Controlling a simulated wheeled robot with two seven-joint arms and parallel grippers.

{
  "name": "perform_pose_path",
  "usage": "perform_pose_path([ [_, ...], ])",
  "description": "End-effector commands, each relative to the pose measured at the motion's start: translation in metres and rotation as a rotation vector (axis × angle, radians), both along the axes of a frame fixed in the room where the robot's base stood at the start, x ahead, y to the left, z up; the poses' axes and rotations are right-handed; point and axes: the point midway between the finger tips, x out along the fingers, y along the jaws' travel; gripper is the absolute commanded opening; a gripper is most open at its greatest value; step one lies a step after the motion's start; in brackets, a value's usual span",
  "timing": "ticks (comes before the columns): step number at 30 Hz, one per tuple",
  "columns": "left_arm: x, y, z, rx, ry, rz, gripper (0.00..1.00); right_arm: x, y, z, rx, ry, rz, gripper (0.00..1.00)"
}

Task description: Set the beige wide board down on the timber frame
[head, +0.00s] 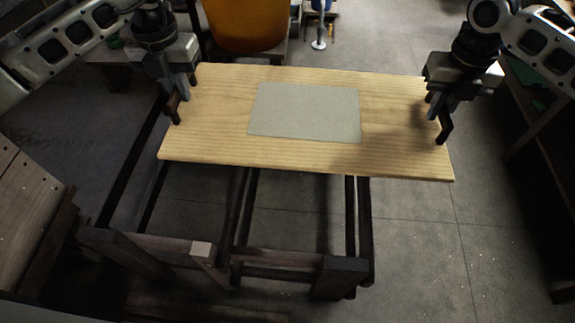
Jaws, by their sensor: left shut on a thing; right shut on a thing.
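The beige wide board (205,125) is a light wooden plank with a grey rectangle (305,113) on its middle. It lies across the centre of the head view, roughly level, with its right end a little nearer to me. My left gripper (176,112) is shut on the board's left end. My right gripper (441,130) is shut on its right end. The dark timber frame (295,258) stands below the board, which hides its far part. The board reaches well past the frame on the right. I cannot tell whether board and frame touch.
A wooden bench or panel (28,205) is at the left edge, close to the frame. Dark shelving (540,130) stands on the right. The grey floor (425,240) is clear at the front right.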

Motion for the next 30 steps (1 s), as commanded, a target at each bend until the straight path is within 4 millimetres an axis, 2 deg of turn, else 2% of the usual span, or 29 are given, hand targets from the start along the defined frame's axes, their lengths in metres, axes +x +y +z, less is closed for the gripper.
perform_pose_path([
  [9,0.0,0.003,0.0,0.006,0.0,0.006,0.0,0.001,-0.004,0.0,-0.006,-0.001,-0.007,0.0],
  [14,0.002,0.003,-0.009,0.006,0.0,0.005,0.0,0.002,-0.003,-0.009,-0.006,-0.001,-0.007,0.0],
  [30,0.018,0.003,-0.08,0.007,0.0,0.007,0.0,0.018,-0.003,-0.081,-0.007,0.0,-0.006,0.0],
])
